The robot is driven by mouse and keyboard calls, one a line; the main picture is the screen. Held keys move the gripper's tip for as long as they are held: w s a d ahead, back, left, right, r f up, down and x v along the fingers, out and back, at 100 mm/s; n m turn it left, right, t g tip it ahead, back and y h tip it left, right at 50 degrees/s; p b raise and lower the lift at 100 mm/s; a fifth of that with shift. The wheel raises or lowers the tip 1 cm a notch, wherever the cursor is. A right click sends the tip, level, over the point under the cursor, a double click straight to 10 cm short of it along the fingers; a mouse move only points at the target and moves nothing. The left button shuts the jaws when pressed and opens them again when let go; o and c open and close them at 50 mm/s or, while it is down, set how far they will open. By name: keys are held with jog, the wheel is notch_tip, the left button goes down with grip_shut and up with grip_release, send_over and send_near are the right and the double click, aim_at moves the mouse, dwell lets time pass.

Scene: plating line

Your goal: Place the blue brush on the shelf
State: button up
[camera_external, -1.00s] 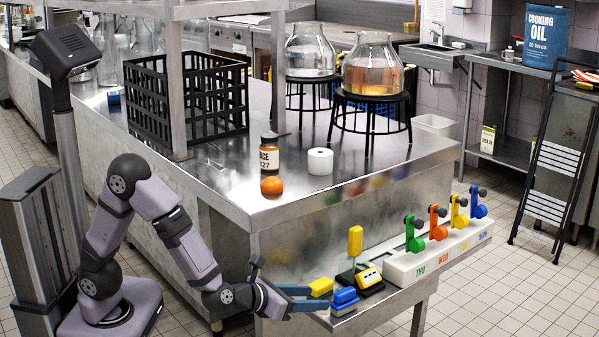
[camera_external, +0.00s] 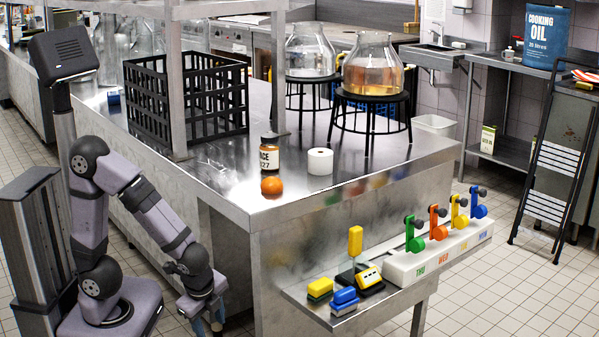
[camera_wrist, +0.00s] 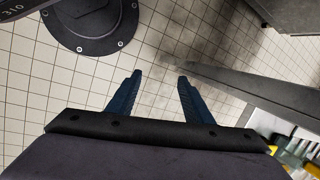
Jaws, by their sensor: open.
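The blue brush (camera_external: 344,296) rests on the low metal shelf (camera_external: 312,312) fixed to the front of the steel counter. It sits near the shelf's front edge, and nothing holds it. My gripper (camera_external: 214,326) is low beside the counter, well left of the shelf and pointing down, apart from both brushes. In the wrist view my gripper (camera_wrist: 160,76) has its two blue fingers spread, with only floor tiles between them.
A black stand with yellow parts (camera_external: 370,281) is right of the blue brush. Beyond it is a white block (camera_external: 408,268) with coloured levers. An orange (camera_external: 271,186), a labelled jar (camera_external: 269,155) and a white roll (camera_external: 320,161) stand on the counter. The floor around my gripper is clear.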

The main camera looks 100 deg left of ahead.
jog(key=s+d+n+h, duration=0.1)
jog(key=d+n+h, duration=0.2)
jog(key=d+n, duration=0.3)
jog(key=shift+s+d+h, duration=0.35)
jog(key=shift+d+h, duration=0.05)
jog(key=shift+d, duration=0.05)
notch_tip(320, 180, up, 29)
jog(key=p, duration=2.9)
